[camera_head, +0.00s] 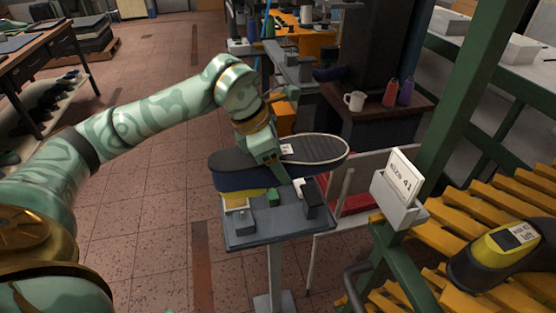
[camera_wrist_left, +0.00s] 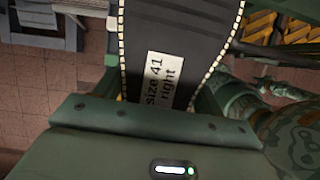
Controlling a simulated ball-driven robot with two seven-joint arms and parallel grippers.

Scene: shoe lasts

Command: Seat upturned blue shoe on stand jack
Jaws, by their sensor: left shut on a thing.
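The blue shoe (camera_head: 240,180) is upturned, its dark sole with a pale stitched edge facing up and a yellow part showing below its left end. My left gripper (camera_head: 275,158) is shut on the shoe around its middle. In the left wrist view the sole (camera_wrist_left: 180,35) lies between the fingers, with a "size 41 right" label (camera_wrist_left: 160,80). The stand jack (camera_head: 270,235) has a grey top on a post, with a pale block, a green block and a dark block on it. The shoe is over this top; whether it touches the blocks is hidden. My right gripper is not in view.
A card holder marked size 41 (camera_head: 398,200) stands on a green post to the right.

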